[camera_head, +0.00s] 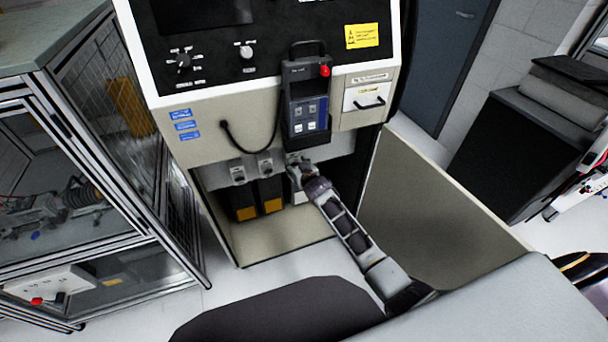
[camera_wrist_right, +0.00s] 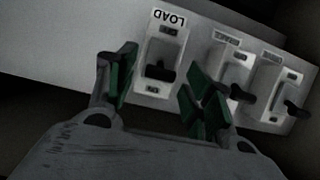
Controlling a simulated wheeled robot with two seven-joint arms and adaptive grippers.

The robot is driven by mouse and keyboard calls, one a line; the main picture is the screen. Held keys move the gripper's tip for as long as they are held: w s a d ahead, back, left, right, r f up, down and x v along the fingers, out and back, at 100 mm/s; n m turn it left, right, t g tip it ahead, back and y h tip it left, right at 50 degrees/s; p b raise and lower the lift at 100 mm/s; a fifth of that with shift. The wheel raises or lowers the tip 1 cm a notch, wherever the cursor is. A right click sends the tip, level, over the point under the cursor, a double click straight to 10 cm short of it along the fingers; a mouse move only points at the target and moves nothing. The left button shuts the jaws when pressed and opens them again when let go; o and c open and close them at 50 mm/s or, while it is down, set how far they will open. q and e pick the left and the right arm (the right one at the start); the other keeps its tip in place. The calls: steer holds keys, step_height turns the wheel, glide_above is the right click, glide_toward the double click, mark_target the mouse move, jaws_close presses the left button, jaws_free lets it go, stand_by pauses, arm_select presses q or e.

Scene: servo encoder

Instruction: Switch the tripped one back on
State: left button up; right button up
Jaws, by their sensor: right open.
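Three small switches sit in a row under the machine's front panel. In the head view the left switch (camera_head: 238,173) and middle switch (camera_head: 265,165) show; my right gripper (camera_head: 297,170) covers most of the third. In the right wrist view the switch labelled LOAD (camera_wrist_right: 166,55) lies between the two open green-padded fingers of my right gripper (camera_wrist_right: 162,92). Its black lever (camera_wrist_right: 160,73) appears nearer mid-plate than the levers of the second switch (camera_wrist_right: 232,72) and the third switch (camera_wrist_right: 272,85), which reach lower in the picture. My left gripper is out of view.
A teach pendant (camera_head: 305,105) with a red button hangs just above my right gripper. A black cable (camera_head: 247,150) loops beside it. Dark boxes with orange labels (camera_head: 272,205) stand below the switches. A fenced cell (camera_head: 90,150) is at left.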

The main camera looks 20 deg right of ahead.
steer(key=v, duration=1.1)
steer(key=shift+s, duration=0.2)
stand_by(0.8)
